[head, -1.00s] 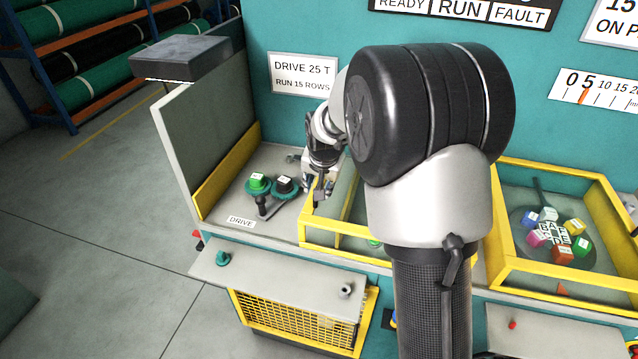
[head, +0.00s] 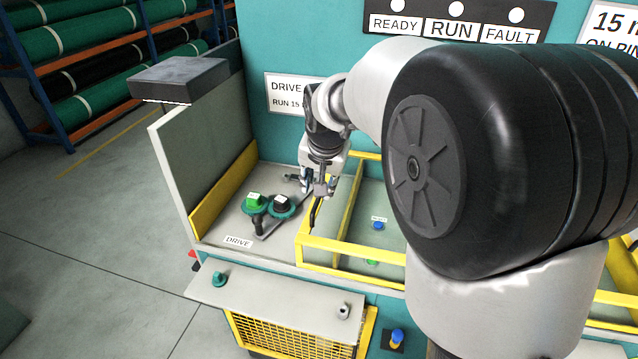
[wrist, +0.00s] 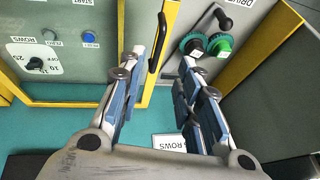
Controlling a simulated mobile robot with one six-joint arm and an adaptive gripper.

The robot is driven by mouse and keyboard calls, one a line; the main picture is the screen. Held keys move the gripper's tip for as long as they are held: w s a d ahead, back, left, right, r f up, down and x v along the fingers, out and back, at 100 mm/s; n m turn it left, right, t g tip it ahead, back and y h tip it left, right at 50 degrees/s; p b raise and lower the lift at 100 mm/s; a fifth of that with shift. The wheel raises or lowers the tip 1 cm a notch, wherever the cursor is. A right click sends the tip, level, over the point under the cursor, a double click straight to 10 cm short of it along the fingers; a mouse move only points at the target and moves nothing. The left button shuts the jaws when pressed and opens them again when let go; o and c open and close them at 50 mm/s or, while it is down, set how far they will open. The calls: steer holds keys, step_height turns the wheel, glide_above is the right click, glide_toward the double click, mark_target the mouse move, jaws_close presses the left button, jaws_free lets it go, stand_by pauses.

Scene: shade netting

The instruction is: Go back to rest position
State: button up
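My gripper (head: 318,188) hangs above the left end of the machine's front deck, close to the yellow frame. In the wrist view my gripper (wrist: 158,95) shows two blue-padded fingers spread well apart, with nothing between them. My arm reaches in from the right in the head view, and its large black joint hides the right part of the deck.
The yellow frame (head: 350,256) surrounds a panel with a blue button (head: 378,225). A grey box (head: 178,78) tops the left side wall.

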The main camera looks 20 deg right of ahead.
steer(key=shift+s, duration=0.1)
steer(key=s+a+r+n, duration=0.2)
steer(key=s, duration=0.6)
steer(key=s+a+r+n, duration=0.2)
steer(key=s+a, duration=0.1)
steer(key=s, duration=0.4)
steer(key=s+a+f+n, duration=0.1)
steer(key=s, duration=0.6)
steer(key=s+a+f+n+y+b, duration=0.1)
steer(key=s+f+n, duration=0.1)
steer(key=s, duration=0.6)
steer(key=shift+s+a+f+n, duration=0.15)
steer(key=shift+s+n, duration=0.1)
steer(key=shift+n, duration=0.05)
